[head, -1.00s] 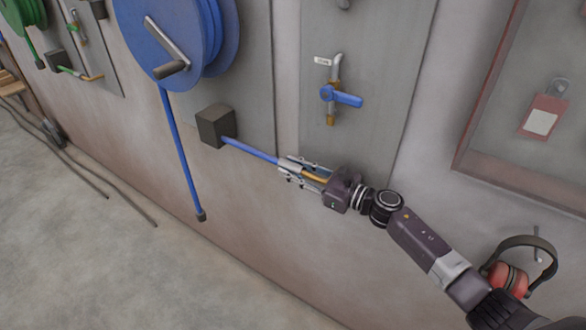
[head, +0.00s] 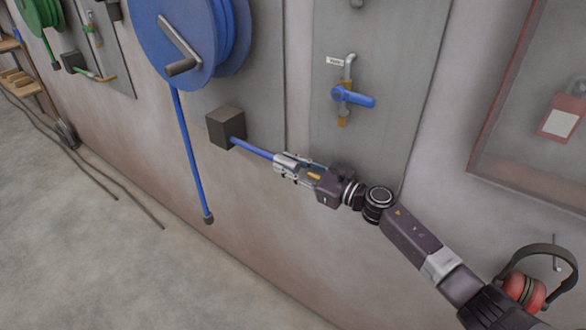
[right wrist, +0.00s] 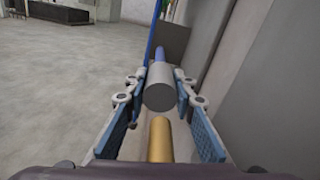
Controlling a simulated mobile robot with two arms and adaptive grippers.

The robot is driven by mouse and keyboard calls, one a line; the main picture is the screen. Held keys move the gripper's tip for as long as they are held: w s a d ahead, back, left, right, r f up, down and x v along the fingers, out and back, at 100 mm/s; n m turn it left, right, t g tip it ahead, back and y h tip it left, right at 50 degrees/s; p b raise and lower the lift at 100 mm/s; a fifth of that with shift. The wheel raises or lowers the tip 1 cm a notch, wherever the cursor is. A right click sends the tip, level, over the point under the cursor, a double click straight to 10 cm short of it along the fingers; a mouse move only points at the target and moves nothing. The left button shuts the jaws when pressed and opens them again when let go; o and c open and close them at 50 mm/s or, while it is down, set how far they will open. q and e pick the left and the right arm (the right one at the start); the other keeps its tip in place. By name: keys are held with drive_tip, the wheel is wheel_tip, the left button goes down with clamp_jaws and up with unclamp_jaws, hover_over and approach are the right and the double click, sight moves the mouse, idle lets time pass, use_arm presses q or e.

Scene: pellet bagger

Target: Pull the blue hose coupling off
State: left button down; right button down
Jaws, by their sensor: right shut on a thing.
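The blue hose (head: 254,148) runs from a dark block (head: 226,128) on the wall to a grey cylindrical coupling (head: 286,162). My right gripper (head: 290,168) is shut on this coupling; the right wrist view shows the coupling (right wrist: 160,90) between the two blue-padded fingers (right wrist: 158,92). A brass-coloured rod (right wrist: 160,138) lies between the fingers closer to the palm, with a gap between it and the coupling's end face. The rod also shows in the head view (head: 314,176); where it is fixed is hidden. My left gripper is not in view.
A blue valve handle (head: 352,97) is on the panel above the gripper. The blue hose reel (head: 180,35) is at upper left, with a hose end (head: 193,165) hanging down. Red earmuffs (head: 526,290) hang at lower right. Open floor (head: 60,230) lies at left.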

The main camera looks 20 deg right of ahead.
drive_tip(key=c, duration=2)
unclamp_jaws()
drive_tip(key=shift+r, duration=0.1)
drive_tip(key=o, duration=0.4)
drive_tip(key=shift+w+a, duration=0.2)
drive_tip(key=shift+s+d, duration=0.1)
drive_tip(key=shift+s, duration=0.05)
drive_tip(key=v, duration=1.1)
drive_tip(key=shift+s+d, duration=0.3)
